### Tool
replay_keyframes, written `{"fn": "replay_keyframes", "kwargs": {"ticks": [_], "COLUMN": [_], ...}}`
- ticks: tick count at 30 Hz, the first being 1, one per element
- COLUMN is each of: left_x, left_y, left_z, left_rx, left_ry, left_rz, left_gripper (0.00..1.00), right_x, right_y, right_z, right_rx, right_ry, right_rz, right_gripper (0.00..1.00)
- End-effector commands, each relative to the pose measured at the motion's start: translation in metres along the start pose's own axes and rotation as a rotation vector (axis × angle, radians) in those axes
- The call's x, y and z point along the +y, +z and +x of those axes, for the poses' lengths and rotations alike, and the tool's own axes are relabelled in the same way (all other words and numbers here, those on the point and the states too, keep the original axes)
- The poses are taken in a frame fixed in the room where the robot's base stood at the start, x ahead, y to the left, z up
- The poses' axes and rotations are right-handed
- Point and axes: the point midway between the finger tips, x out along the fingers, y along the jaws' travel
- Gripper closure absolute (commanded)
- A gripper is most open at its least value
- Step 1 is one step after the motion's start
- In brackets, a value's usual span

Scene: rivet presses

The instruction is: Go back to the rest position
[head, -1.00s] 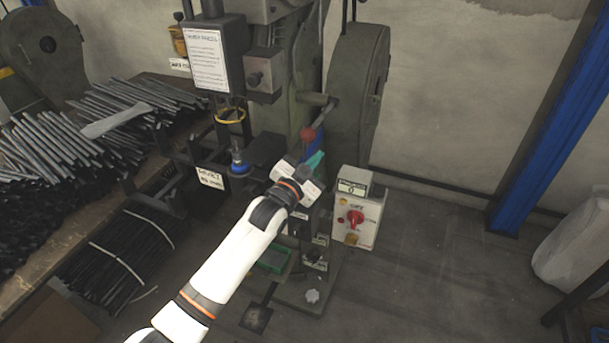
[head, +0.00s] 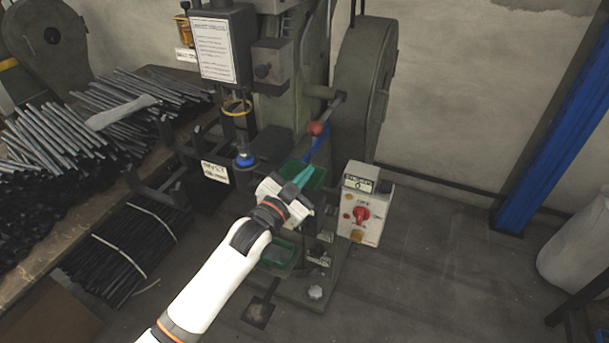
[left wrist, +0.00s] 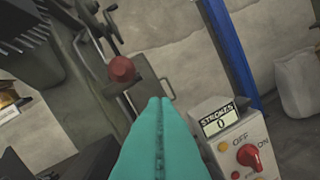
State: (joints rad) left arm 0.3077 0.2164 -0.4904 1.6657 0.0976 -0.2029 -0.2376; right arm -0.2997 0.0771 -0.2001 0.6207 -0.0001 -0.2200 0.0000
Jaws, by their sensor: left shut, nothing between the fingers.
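My left gripper (head: 302,177) is in front of the rivet press (head: 310,60), over a green tray on it. Its teal fingers also show in the left wrist view (left wrist: 158,125), pressed together with nothing between them. The press lever has a red knob (head: 317,128), which also shows in the left wrist view (left wrist: 121,68), apart from the fingertips and beyond them. The control box (head: 362,215) with a red switch and a counter reading 0 stands right of the gripper. My right gripper is not in view.
A table at left holds piles of dark metal rods (head: 60,145). A tied bundle of rods (head: 125,250) lies below it. A blue post (head: 560,140) and a pale sack (head: 580,245) stand at right. The floor between control box and post is clear.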

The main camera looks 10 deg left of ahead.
Motion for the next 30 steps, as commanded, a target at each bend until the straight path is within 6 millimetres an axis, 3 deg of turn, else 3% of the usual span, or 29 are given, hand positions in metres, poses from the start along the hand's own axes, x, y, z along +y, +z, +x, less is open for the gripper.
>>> {"fn": "replay_keyframes", "kwargs": {"ticks": [11, 14, 16, 20, 24, 30], "left_x": [-0.001, -0.006, -0.015, -0.038, -0.059, -0.073], "left_y": [-0.001, -0.009, -0.024, -0.063, -0.098, -0.114], "left_z": [0.000, -0.010, -0.027, -0.088, -0.178, -0.271], "left_rx": [0.003, 0.047, 0.126, 0.372, 0.686, 0.981], "left_ry": [0.000, -0.006, -0.017, -0.039, -0.051, -0.048], "left_rz": [-0.002, -0.026, -0.068, -0.188, -0.323, -0.431], "left_gripper": [1.00, 1.00, 1.00, 1.00, 1.00, 1.00], "right_x": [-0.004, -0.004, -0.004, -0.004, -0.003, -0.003], "right_y": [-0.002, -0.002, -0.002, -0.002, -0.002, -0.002], "right_z": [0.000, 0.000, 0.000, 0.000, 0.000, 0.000], "right_rx": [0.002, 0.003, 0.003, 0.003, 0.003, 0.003], "right_ry": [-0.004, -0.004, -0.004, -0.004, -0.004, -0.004], "right_rz": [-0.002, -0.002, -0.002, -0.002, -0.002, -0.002], "right_gripper": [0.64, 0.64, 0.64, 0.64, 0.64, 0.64]}}
